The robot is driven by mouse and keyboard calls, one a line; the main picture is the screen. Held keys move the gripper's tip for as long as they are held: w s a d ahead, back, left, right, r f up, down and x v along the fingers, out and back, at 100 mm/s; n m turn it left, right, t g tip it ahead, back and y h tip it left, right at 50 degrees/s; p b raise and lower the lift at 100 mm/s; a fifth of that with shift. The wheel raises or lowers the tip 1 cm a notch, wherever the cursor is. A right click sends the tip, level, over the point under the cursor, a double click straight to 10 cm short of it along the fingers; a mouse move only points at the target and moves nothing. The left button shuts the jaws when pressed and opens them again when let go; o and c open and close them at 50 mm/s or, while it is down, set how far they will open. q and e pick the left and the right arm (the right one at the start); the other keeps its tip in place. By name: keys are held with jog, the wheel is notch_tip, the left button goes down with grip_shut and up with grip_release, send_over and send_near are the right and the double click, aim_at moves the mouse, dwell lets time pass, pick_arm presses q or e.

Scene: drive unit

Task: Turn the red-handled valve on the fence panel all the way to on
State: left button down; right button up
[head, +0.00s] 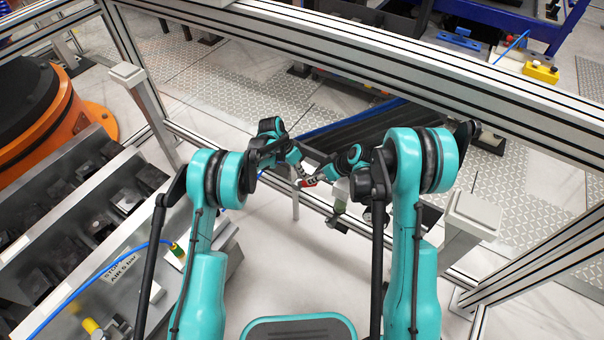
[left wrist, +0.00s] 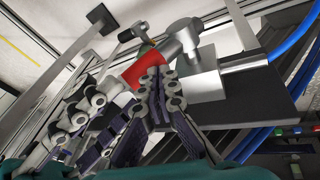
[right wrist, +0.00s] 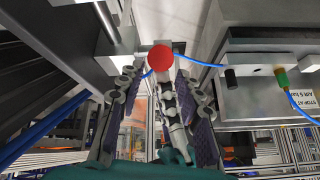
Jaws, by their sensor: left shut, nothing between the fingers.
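The valve's red handle (head: 309,182) is small between my two grippers in the head view. In the left wrist view the red handle (left wrist: 143,69) runs from the grey metal valve body (left wrist: 186,40). My left gripper (left wrist: 157,78) is shut and empty, its tips right at the handle; I cannot tell whether they touch. In the right wrist view the handle's round red end (right wrist: 160,57) appears ahead, between the spread fingers of my right gripper (right wrist: 160,82), which is open. Part of the other gripper seems to show behind it.
Aluminium fence rails (head: 400,62) cross behind the valve. A grey bench with a "STOP AIR" label (head: 120,268) and a blue hose (head: 75,290) stands at the left. An orange machine (head: 85,125) is further left. Open floor (head: 285,265) lies between my arms.

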jog(key=s+d+r+m+t+h, duration=0.1)
jog(key=s+d+r+m, duration=0.1)
jog(key=s+r, duration=0.5)
jog(key=s+d+r+m+h, duration=0.1)
jog(key=s+r+h, duration=0.15)
jog(key=r, duration=0.85)
pick_arm(q)
jog(key=shift+d, duration=0.1)
pick_arm(e)
jog(key=s+d+r+m+t+h, duration=0.1)
jog(key=s+d+r+m, duration=0.1)
jog(key=s, duration=0.7)
jog(key=s+d+r+m+h, duration=0.1)
jog(key=s+r, duration=0.3)
jog(key=s, duration=0.6)
jog(key=shift+d+m+t, duration=0.4)
jog(key=shift+d+m, duration=0.4)
jog(key=shift+d, duration=0.05)
pick_arm(q)
jog(key=shift+s+d+y, duration=0.15)
jog(key=shift+y, duration=0.15)
